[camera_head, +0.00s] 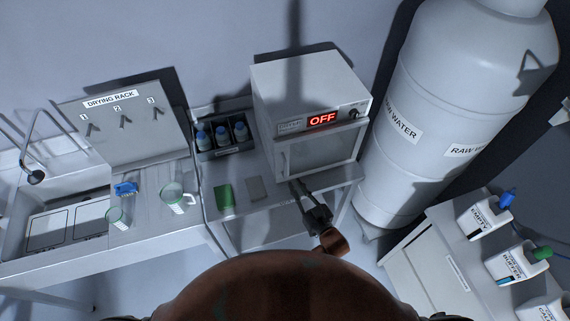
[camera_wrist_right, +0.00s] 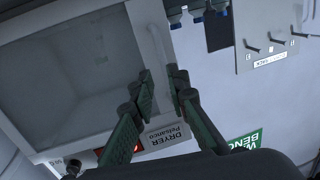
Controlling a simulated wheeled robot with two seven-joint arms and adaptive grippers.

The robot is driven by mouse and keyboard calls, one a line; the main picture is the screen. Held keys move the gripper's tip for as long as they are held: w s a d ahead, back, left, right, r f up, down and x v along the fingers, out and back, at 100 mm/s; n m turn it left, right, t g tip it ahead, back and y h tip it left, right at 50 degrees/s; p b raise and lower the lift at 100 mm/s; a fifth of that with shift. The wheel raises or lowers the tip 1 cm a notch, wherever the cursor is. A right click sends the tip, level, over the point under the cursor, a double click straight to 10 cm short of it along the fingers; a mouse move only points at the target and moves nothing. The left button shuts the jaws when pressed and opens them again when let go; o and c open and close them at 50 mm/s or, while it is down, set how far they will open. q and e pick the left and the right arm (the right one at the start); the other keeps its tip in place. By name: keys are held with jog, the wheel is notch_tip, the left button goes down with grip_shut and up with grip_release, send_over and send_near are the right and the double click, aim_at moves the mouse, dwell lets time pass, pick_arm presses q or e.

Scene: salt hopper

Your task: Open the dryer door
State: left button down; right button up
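The white dryer (camera_head: 305,82) stands on the bench with a red OFF display (camera_head: 322,119). Its door (camera_head: 325,152) has a grey window and looks shut; the window also fills the left of the right wrist view (camera_wrist_right: 75,80). A pale upright handle (camera_wrist_right: 157,45) runs along one door edge in the wrist view. My right gripper (camera_head: 299,189) is in front of the door's lower part. In the wrist view its fingers (camera_wrist_right: 162,80) are apart, with the lower handle end between or just beyond the tips; contact cannot be told. My left gripper is not in view.
Left of the dryer are a blue-capped bottle rack (camera_head: 222,138), a green item (camera_head: 225,198), beakers (camera_head: 175,197) and a drying rack (camera_head: 120,125). A large raw water tank (camera_head: 420,110) stands close on the right. Labelled containers (camera_head: 482,215) stand at lower right.

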aim_at(285, 177)
jog(key=w+a, duration=0.1)
jog(key=w, duration=0.1)
jog(key=w+a+r+p, duration=0.1)
jog(key=w+a, duration=0.1)
jog(key=w+a+r, duration=0.1)
jog(key=w, duration=0.1)
jog(key=shift+w+a, duration=0.15)
jog(key=shift+w, duration=0.25)
grip_shut()
dwell(0.4)
